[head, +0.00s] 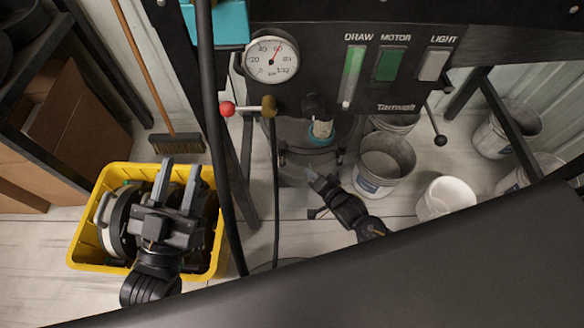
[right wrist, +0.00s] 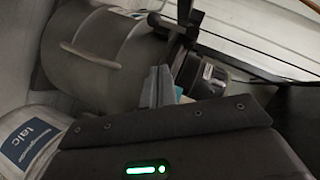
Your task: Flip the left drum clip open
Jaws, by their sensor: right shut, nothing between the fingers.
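In the head view the drum area under the panel is mostly shaded and hidden. My right gripper (head: 314,177) is below the panel, left of the grey bucket. Its fingers also show in the right wrist view (right wrist: 157,86), together and empty, in front of the drum. My left gripper (head: 180,180) is open and empty above the yellow crate.
The black panel (head: 480,45) with a gauge (head: 271,58) and switches spans the top. The yellow crate (head: 85,228) holds dark round parts. A grey bucket (head: 384,165) and a white bucket (head: 445,198) stand on the floor. A red-knobbed lever (head: 228,108) and dark hoses hang near the middle.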

